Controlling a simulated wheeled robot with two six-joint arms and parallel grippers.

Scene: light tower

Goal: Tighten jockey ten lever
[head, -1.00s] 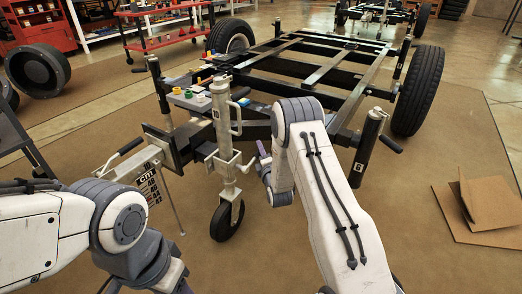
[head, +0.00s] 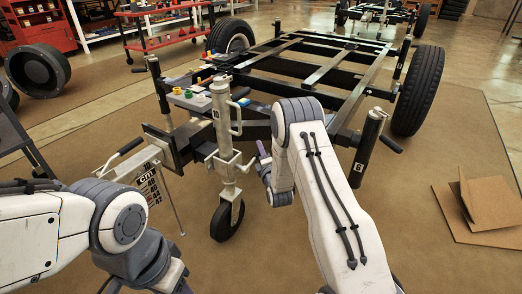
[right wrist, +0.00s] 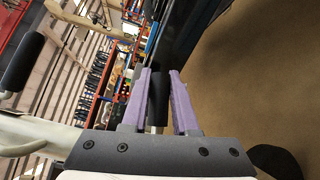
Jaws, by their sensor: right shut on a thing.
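The jockey wheel post (head: 222,135), a grey metal tube with a small number label at the top, stands upright at the front of the trailer frame. Its small black wheel (head: 227,219) is at the floor. My right gripper (head: 263,152) is just right of the post at clamp height, its purple fingers partly hidden behind my arm. In the right wrist view, the purple fingers (right wrist: 160,95) are shut on the lever's black grip (right wrist: 158,88), with a bit of metal rod showing below it. My left arm is at the lower left, its fingers out of the picture.
The trailer frame (head: 318,45) fills the space behind the post. Cardboard sheets (head: 480,205) lie on the right floor. Another black grip (right wrist: 22,62) shows in the wrist view.

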